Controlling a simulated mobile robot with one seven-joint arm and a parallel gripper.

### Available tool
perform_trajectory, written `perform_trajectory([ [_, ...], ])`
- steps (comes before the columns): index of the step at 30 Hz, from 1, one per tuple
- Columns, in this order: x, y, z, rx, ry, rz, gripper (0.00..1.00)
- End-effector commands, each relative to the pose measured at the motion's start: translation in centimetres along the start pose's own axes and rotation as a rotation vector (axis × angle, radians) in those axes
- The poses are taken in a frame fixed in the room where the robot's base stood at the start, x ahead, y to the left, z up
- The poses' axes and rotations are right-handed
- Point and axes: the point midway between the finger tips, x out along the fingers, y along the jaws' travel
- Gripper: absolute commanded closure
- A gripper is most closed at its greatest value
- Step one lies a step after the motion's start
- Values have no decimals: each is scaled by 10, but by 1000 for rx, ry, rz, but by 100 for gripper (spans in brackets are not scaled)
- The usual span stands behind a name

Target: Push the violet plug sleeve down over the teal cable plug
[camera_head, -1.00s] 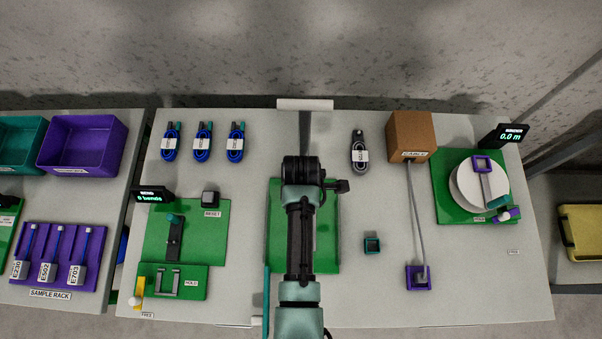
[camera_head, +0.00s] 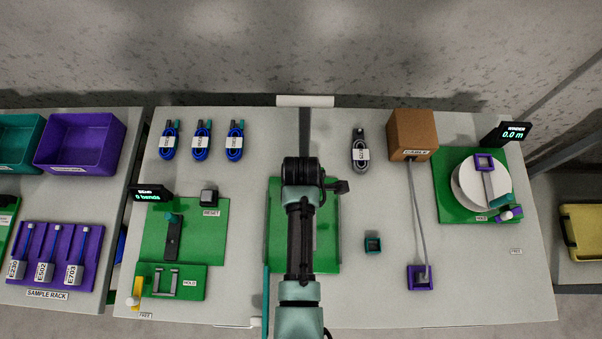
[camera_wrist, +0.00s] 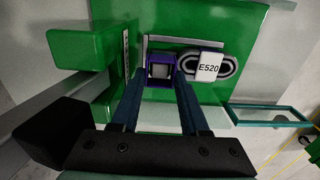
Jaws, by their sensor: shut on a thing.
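In the wrist view, my gripper (camera_wrist: 162,84) is shut on the violet plug sleeve (camera_wrist: 161,57), a small square frame held between the two dark blue fingers. A pale grey block shows inside the sleeve's opening. The sleeve is over a grey plate on a green board (camera_wrist: 225,30). A dark coiled cable with a white E520 label (camera_wrist: 208,67) lies just right of the sleeve. I cannot make out the teal cable plug here; the sleeve and fingers may hide it. In the head view my arm covers the gripper and the sleeve.
A green block (camera_wrist: 70,46) stands left of the fingers. A teal-rimmed frame (camera_wrist: 270,108) lies to the right. In the head view, a small teal square piece (camera_head: 373,238) and a violet square piece (camera_head: 411,284) sit right of my arm. A winder (camera_head: 467,187) stands farther right.

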Motion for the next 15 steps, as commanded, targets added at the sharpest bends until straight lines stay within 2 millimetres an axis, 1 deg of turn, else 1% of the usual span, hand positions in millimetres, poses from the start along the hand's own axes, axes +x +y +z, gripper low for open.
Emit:
perform_trajectory([
  [15, 8, 0, 0, 0, 0, 0, 100],
])
